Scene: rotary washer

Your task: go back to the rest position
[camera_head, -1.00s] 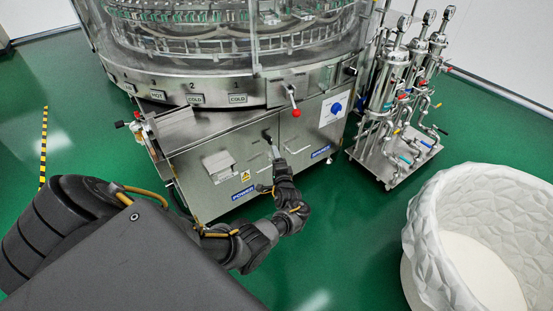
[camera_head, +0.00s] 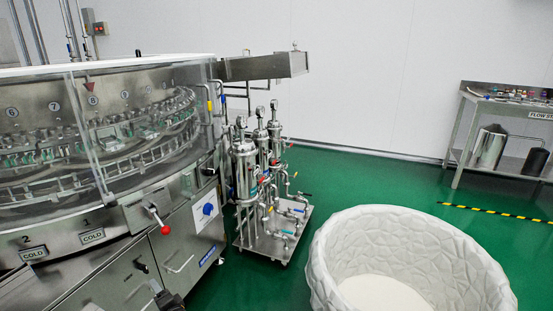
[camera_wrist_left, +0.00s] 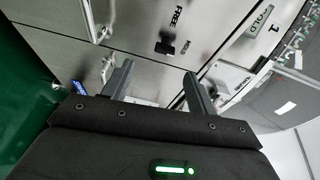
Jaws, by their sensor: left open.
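The rotary washer (camera_head: 75,170) fills the left of the head view, with its glass guard and steel front panels. My left gripper (camera_head: 163,297) shows only as a small dark part at the bottom edge of the head view, in front of the washer's lower panels. In the left wrist view its two fingers (camera_wrist_left: 159,72) stand apart with nothing between them, facing the steel panels. A black latch (camera_wrist_left: 170,47) and a metal handle (camera_wrist_left: 98,30) on those panels lie beyond the fingers. My right gripper is in neither view.
A white round bin (camera_head: 335,255) is at the lower right. A steel table (camera_head: 480,100) stands at the far right. Green floor lies between.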

